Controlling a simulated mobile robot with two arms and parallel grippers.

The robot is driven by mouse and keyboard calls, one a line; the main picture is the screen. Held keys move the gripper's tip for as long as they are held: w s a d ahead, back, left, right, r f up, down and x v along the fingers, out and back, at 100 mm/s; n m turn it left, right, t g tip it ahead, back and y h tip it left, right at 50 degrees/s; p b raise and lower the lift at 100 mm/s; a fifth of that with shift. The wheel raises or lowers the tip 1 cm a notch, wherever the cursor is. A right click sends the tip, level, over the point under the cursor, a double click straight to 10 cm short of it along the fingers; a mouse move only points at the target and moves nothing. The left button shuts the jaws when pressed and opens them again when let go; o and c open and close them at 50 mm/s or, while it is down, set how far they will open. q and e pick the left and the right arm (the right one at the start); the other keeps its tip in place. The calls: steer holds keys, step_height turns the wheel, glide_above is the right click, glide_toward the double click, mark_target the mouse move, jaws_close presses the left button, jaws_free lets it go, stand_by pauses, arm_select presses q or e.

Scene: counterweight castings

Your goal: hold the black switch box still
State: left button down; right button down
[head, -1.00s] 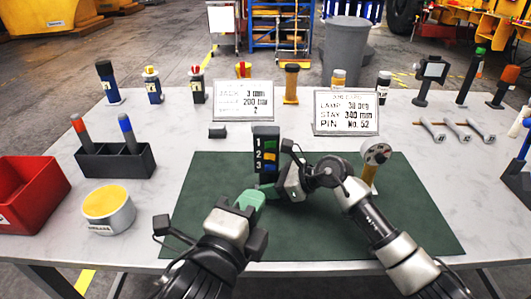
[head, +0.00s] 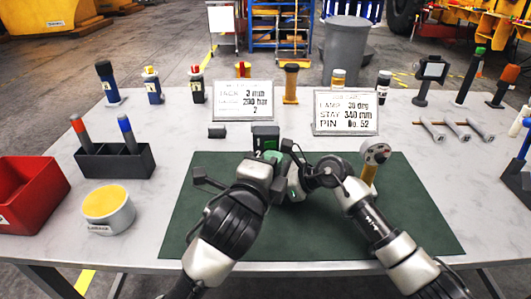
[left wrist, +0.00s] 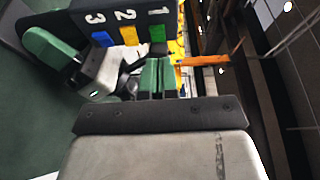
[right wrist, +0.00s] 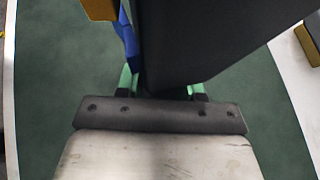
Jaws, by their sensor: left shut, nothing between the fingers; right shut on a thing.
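The black switch box (head: 264,133) stands on the green mat (head: 410,215) in the head view, its lower front hidden by my left gripper. The left wrist view shows its face (left wrist: 75,18) with numbers 1, 2, 3 beside green, yellow and blue switches. My right gripper (right wrist: 160,85) is shut on the black switch box, its green fingers on either side of the box's body (right wrist: 205,40). My left gripper (head: 271,156) is shut and empty in front of the box, its green fingertips (left wrist: 160,70) together close to the green switch. I cannot tell whether they touch it.
Two sign boards (head: 243,100) (head: 346,112) stand behind the mat. A dial tool (head: 374,157) stands right of my right gripper. A holder (head: 100,161) with two handles, a round tin (head: 108,212) and a red bin (head: 30,197) stand left. The mat's left part is clear.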

arm_select(q)
steer(key=shift+w+a, duration=0.3)
steer(key=shift+w, duration=0.3)
steer(key=shift+w+a, duration=0.3)
steer(key=shift+w, duration=0.3)
steer(key=shift+w+a+m+h, duration=0.25)
steer(key=shift+w+m+h, duration=0.1)
steer(key=shift+m+h, duration=0.15)
steer(key=shift+s+d, duration=0.15)
steer(key=shift+s, duration=0.25)
glide_toward(268, 145)
steer(key=a+v, duration=0.1)
steer(key=v, duration=0.5)
steer(key=shift+w+r, duration=0.2)
steer(key=shift+w, duration=0.25)
